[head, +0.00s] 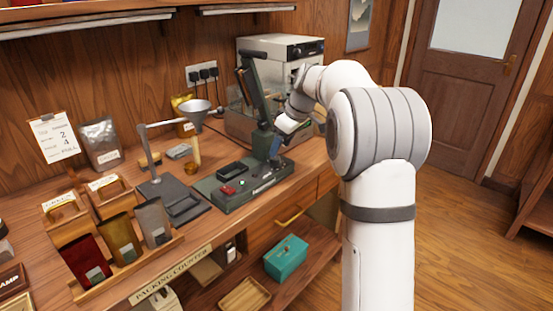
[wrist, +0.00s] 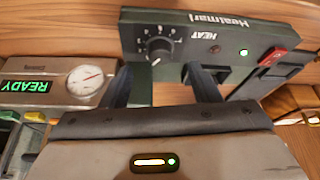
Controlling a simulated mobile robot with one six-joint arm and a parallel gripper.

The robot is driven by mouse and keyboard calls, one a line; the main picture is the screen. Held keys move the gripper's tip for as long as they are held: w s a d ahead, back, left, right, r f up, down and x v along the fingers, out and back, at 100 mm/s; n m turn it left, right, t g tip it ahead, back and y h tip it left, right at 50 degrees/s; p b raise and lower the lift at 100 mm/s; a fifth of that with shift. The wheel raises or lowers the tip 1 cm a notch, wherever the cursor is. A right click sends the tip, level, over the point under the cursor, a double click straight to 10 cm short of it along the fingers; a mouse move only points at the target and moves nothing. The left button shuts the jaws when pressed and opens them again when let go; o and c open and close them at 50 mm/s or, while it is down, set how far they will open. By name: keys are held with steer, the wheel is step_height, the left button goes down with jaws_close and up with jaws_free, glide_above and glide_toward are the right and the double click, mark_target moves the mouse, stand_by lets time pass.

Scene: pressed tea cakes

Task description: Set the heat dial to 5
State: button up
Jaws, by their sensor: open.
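The heat dial (wrist: 158,46) is a round black knob with a white scale around it, on the dark green front of the heat sealer (wrist: 185,22), beside the word HEAT. The number it points to is too small to read. My gripper (wrist: 160,78) is open and empty in the wrist view. Its two dark fingers point at the panel, one to each side below the dial, and I cannot tell if they touch anything. In the head view my gripper (head: 277,150) is at the right end of the sealer (head: 225,200), hiding the dial there.
A green lamp (wrist: 243,52) and a red switch (wrist: 273,55) are on the same panel. A device with a READY display (wrist: 26,87) and a round gauge (wrist: 85,80) is at left. In the head view, a funnel stand (head: 154,160) and tea packets stand left of the sealer.

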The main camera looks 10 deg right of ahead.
mark_target(277, 158)
steer(key=x, duration=0.5)
steer(key=shift+s, duration=0.1)
steer(key=shift+c, duration=0.2)
steer(key=c, duration=0.9)
steer(key=shift+r, duration=0.1)
steer(key=shift+c, duration=0.2)
